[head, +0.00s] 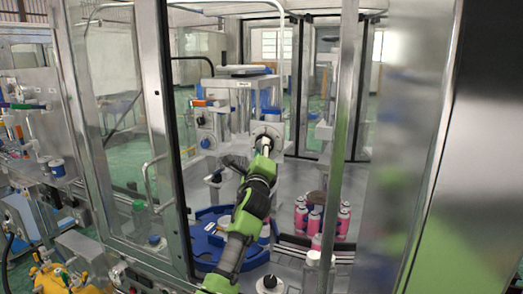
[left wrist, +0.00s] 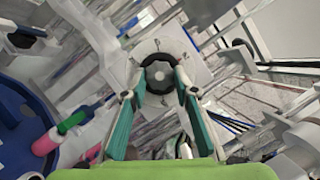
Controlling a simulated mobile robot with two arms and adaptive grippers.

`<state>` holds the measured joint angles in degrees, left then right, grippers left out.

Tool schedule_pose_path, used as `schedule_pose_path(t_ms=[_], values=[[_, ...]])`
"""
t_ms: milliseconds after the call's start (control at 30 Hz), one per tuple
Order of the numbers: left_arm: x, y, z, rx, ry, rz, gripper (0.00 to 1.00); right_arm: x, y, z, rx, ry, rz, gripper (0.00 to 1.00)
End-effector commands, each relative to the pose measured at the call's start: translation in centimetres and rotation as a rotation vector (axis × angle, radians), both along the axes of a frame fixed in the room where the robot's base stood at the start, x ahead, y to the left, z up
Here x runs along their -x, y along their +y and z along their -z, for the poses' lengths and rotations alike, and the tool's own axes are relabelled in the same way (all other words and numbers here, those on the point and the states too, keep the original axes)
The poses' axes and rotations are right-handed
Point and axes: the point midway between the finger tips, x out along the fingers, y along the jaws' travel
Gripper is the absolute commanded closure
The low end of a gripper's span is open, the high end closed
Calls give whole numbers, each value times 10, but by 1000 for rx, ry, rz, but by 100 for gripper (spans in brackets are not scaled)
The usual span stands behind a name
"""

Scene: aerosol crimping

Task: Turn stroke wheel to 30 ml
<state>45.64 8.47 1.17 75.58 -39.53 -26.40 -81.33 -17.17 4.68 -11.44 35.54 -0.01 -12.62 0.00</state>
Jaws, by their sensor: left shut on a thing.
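In the head view my left gripper (head: 263,147) reaches up to the machine front. No scale reading is legible. My right gripper is not in view.
A blue round carrier (head: 207,243) lies below and left of my arm. Several pink cans (head: 343,221) stand to the right on the deck. A metal frame post (head: 340,130) rises right of my arm, and a dark-edged glass door (head: 110,120) stands left.

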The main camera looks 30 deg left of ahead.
Motion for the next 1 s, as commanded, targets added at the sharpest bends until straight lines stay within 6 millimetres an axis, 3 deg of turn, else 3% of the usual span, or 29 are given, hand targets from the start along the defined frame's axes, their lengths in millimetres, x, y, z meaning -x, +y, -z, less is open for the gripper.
schedule_pose_path(t_ms=[267,1000], values=[[0,-1,-4,168,-8,0,94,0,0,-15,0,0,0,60],[0,-1,-12,865,-47,-2,94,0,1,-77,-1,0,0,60]])
